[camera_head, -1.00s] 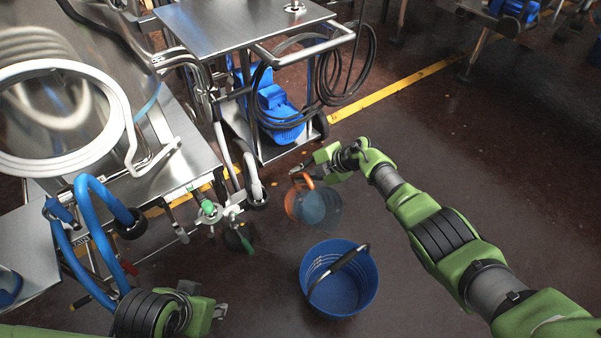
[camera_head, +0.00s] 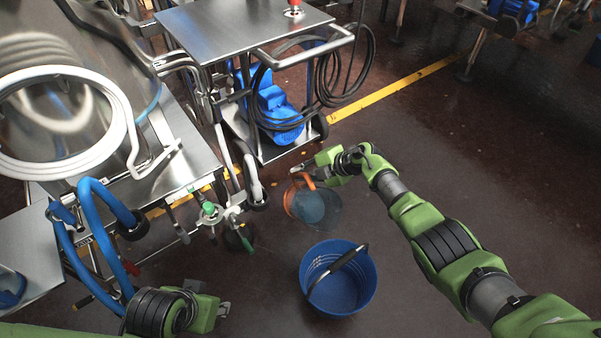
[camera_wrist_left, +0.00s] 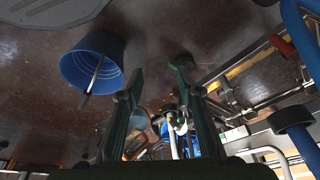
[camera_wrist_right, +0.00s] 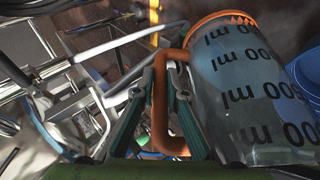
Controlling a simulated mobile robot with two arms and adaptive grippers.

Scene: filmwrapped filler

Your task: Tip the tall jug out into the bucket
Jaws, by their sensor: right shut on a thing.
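The tall jug (camera_head: 311,206) is clear with an orange rim and handle. In the right wrist view the jug (camera_wrist_right: 240,85) shows dark ml markings and a bluish tint. My right gripper (camera_head: 304,172) is shut on its orange handle (camera_wrist_right: 160,105) and holds it behind the bucket. The blue bucket (camera_head: 362,290) stands on the floor, its dark handle lying across the opening; its inside looks empty. The bucket (camera_wrist_left: 88,72) also shows in the left wrist view. My left gripper (camera_wrist_left: 158,88) is open and empty there, its fingers spread apart.
A steel trolley (camera_head: 240,28) with a blue motor (camera_head: 277,108) and black hose stands behind the jug. A steel machine with a white hose ring (camera_head: 110,150) and blue pipes (camera_head: 97,215) fills the left. The floor right of the bucket is clear apart from my arm.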

